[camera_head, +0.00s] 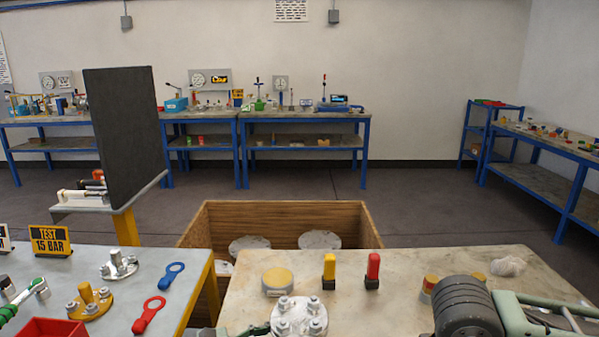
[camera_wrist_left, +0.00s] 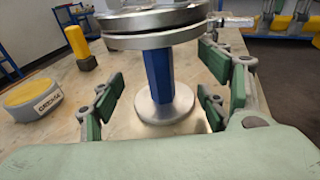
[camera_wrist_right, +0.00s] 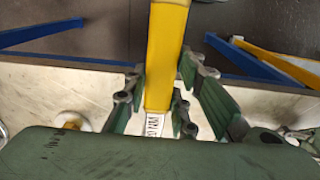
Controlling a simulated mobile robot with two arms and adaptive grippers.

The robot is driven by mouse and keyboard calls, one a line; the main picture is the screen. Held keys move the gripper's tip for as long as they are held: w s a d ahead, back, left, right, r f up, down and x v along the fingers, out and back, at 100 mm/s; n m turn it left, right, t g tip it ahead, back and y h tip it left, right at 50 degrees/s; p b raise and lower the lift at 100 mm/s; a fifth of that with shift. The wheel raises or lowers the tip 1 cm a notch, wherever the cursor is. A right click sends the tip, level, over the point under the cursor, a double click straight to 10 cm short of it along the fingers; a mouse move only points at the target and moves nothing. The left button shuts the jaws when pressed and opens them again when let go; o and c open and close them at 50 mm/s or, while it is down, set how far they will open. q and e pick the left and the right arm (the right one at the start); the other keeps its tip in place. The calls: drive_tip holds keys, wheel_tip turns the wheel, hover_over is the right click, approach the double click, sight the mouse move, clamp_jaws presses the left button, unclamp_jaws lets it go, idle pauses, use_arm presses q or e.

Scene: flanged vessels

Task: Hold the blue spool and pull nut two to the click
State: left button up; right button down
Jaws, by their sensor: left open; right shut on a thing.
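The blue spool (camera_wrist_left: 158,72) stands upright in the left wrist view, between a round steel base and a thick metal flange pair (camera_wrist_left: 150,30). My left gripper (camera_wrist_left: 162,88) is open, with its green-padded fingers on either side of the spool and gaps between. In the head view the bolted flange top (camera_head: 300,318) shows several nuts at the front edge; I cannot tell which is nut two. My right gripper (camera_wrist_right: 160,92) is shut on a yellow bar-shaped handle (camera_wrist_right: 167,50) with a white label at its near end. The handle's far end is out of view.
On the right table stand a grease tin (camera_head: 277,281), a yellow block (camera_head: 329,271) and a red one (camera_head: 373,271). The left table holds blue (camera_head: 172,272) and red (camera_head: 148,314) ring tools and a red tray (camera_head: 50,328). A wooden crate (camera_head: 280,207) stands behind.

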use_arm(q)
drive_tip(key=shift+x, duration=1.5)
drive_tip(key=c, duration=1.6)
